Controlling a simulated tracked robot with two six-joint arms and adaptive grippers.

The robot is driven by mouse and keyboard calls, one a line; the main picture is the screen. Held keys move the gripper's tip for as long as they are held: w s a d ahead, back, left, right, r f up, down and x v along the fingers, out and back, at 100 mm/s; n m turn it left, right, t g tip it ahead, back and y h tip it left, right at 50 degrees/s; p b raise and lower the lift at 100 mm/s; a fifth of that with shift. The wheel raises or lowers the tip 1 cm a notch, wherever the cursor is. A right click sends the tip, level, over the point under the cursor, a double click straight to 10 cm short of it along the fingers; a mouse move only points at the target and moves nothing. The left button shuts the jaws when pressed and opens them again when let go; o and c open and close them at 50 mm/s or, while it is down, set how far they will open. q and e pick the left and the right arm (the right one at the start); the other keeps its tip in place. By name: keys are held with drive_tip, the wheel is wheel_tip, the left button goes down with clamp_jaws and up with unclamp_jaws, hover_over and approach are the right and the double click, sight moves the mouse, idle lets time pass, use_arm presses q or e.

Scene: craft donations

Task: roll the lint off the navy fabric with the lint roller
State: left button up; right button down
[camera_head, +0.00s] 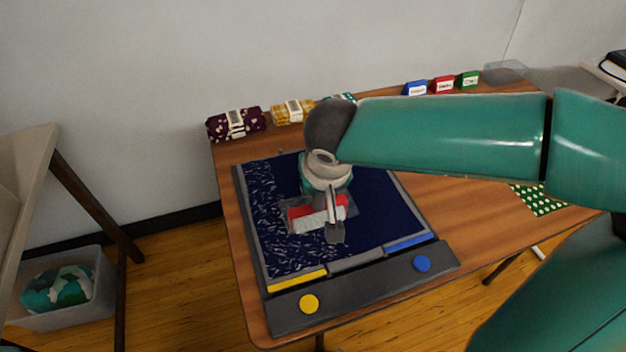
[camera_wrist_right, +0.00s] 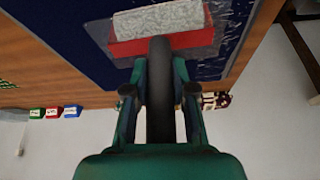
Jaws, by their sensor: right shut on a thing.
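The navy fabric (camera_head: 375,205) lies flat on a grey-framed board on the wooden table. White lint covers its left part and near-left area; its right part looks clean. The lint roller, with a red body (camera_head: 301,212) and a pale, lint-covered cylinder (camera_head: 310,224), is over the middle of the fabric. The roller also shows in the right wrist view (camera_wrist_right: 158,20). My right gripper (camera_head: 334,228) is shut on the lint roller, pointing down. Whether the roller touches the fabric is hard to tell. My left gripper is not in view.
The board's near edge (camera_head: 370,290) has a yellow button (camera_head: 309,303) and a blue button (camera_head: 422,263). Folded fabric bundles (camera_head: 236,124) and small blue, red and green boxes (camera_head: 443,85) stand along the back. Green dotted cloth (camera_head: 541,200) lies at the right. A bin (camera_head: 62,290) stands on the floor.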

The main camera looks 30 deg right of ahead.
drive_tip(key=s+a, duration=0.2)
drive_tip(key=s, duration=0.6)
drive_tip(key=shift+s+b, duration=0.3)
drive_tip(key=shift+b, duration=0.15)
wheel_tip(320, 180, up, 5)
drive_tip(key=p, duration=0.3)
drive_tip(key=shift+p, duration=0.4)
